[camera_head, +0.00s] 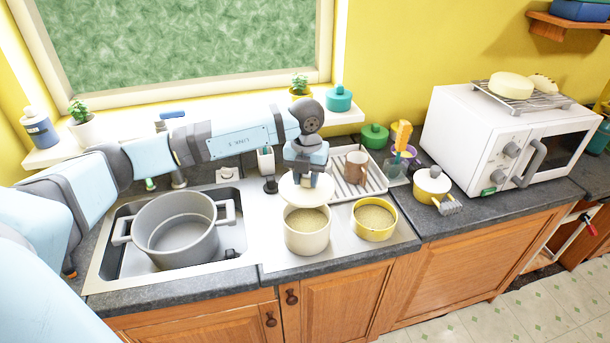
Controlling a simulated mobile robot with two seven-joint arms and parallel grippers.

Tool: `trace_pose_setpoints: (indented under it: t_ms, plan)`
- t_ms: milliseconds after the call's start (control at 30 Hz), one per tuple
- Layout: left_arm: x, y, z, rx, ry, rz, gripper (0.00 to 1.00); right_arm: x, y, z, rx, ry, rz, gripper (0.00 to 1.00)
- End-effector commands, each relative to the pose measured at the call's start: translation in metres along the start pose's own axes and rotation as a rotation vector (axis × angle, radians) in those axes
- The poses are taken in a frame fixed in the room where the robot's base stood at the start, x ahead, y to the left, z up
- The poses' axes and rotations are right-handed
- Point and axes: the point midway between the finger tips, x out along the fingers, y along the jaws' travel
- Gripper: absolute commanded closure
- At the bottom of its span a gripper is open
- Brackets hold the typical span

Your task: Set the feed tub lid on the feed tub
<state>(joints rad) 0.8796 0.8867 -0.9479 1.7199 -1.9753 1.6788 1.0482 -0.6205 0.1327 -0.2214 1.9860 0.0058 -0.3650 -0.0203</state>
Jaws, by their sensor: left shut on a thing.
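The feed tub lid, a round cream disc (290,190), is held by my left gripper (307,181), which is shut on its top. The lid is above and slightly behind a cream tub (306,243) filled with tan grain, probably the feed tub. The tub stands open on the steel drainer beside the sink. The lid overlaps the tub's back rim in the picture, so I cannot tell whether they touch. A yellow tub (375,232), also open with tan grain, stands just right of it. My right gripper is not in view.
A large grey pot (176,244) sits in the sink on the left. A rack (350,190) with a brown mug (356,167) is behind the tubs. A yellow pot with a white lid (433,181) and a microwave (475,140) stand right. The counter's front edge is close to the tubs.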

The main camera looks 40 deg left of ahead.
Motion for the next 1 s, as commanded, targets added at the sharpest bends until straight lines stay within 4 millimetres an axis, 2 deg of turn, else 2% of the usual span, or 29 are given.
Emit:
trace_pose_setpoints:
  t_ms: [367,1000]
  plan:
    - [0.005,0.000,0.000,0.000,0.000,0.000,0.93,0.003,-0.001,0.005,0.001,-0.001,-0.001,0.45]
    - [0.054,0.000,0.000,0.000,0.001,0.000,0.93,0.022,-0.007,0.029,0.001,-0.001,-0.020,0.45]
